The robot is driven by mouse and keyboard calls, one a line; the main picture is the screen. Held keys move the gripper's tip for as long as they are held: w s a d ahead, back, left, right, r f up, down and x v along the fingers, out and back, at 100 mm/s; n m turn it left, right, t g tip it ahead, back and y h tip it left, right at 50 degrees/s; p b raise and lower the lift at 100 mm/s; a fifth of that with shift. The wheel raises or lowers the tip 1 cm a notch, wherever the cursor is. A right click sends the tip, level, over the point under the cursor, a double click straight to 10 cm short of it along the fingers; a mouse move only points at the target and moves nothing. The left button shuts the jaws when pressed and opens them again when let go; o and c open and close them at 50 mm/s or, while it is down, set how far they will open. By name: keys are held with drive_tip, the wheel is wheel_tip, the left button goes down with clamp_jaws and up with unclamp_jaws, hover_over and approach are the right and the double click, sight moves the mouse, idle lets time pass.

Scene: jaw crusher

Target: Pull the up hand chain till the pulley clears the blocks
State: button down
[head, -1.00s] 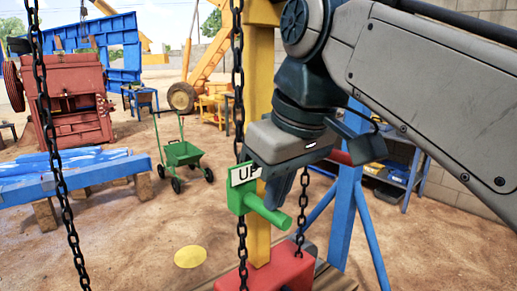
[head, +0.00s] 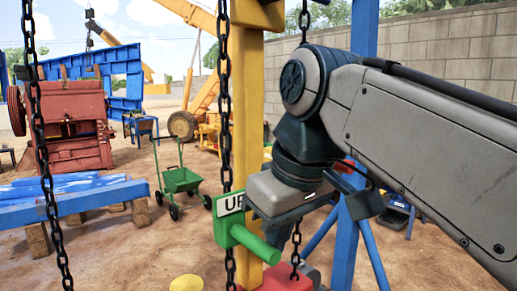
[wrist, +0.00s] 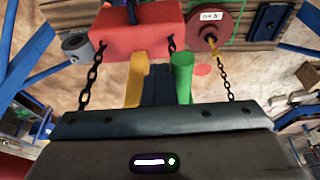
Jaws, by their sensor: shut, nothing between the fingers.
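A green handle with a white "UP" label (head: 232,230) sits on a dark hand chain (head: 225,100), in front of a yellow post. Its green bar sticks out to the lower right. In the wrist view my dark fingers (wrist: 158,84) are together and empty, just left of the green bar (wrist: 182,76). I cannot tell whether they touch. A red block (head: 285,280) hangs on chains below; it also shows in the wrist view (wrist: 140,30).
The yellow post (head: 247,110) stands close behind the handle. A blue post (head: 350,230) with slanted braces is at right. Another chain (head: 45,150) hangs at left. A red disc with a label (wrist: 212,28) lies on boards.

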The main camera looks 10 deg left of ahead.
wheel_tip(320, 180, down, 8)
drive_tip(key=b, duration=0.6)
drive_tip(key=shift+f, duration=0.25)
drive_tip(key=shift+s, duration=0.1)
drive_tip(key=s+d, duration=0.3)
drive_tip(key=shift+s+d+r+b, duration=0.15)
drive_tip(key=shift+d+r+b, duration=0.15)
drive_tip(key=shift+d, duration=0.05)
idle(0.4)
drive_tip(key=s+d+r+p, duration=0.2)
drive_tip(key=d+r+p, duration=0.1)
drive_tip(key=r, duration=0.2)
drive_tip(key=shift+s+p, duration=0.2)
drive_tip(key=shift+p, duration=0.2)
idle(2.1)
